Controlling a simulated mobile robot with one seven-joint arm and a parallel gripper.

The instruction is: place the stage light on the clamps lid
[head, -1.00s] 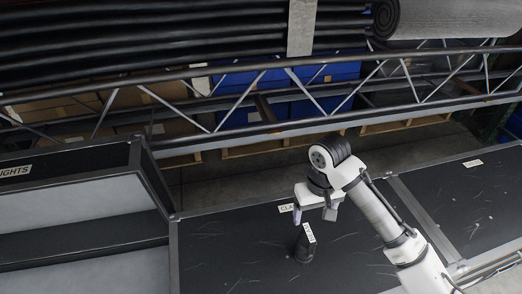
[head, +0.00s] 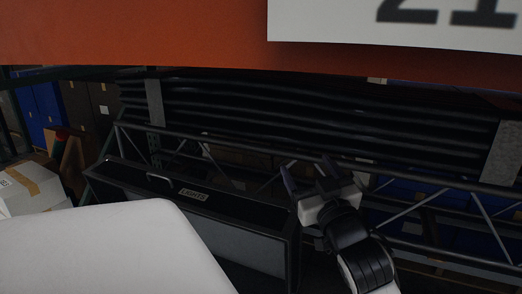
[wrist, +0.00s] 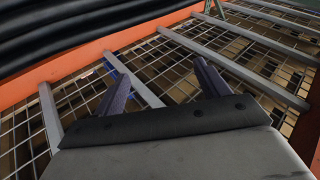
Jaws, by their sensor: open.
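My gripper (head: 308,176) is open and empty in the head view, raised with its fingers pointing up and away. It stands in front of the truss and just right of the lights case. In the wrist view both fingers of my gripper (wrist: 157,76) are apart with nothing between them. The stage light and the clamps lid are not in either view now. About a second ago a small dark object with a white tag, likely the stage light, stood on the clamps lid below my gripper.
The dark case labelled LIGHTS (head: 192,194) stands left of my gripper. A metal truss (head: 245,160) and long black rolls (head: 300,120) lie behind. An orange beam (head: 130,35) crosses the top. A cardboard box (head: 30,188) sits far left. Wire mesh decking (wrist: 180,75) shows in the wrist view.

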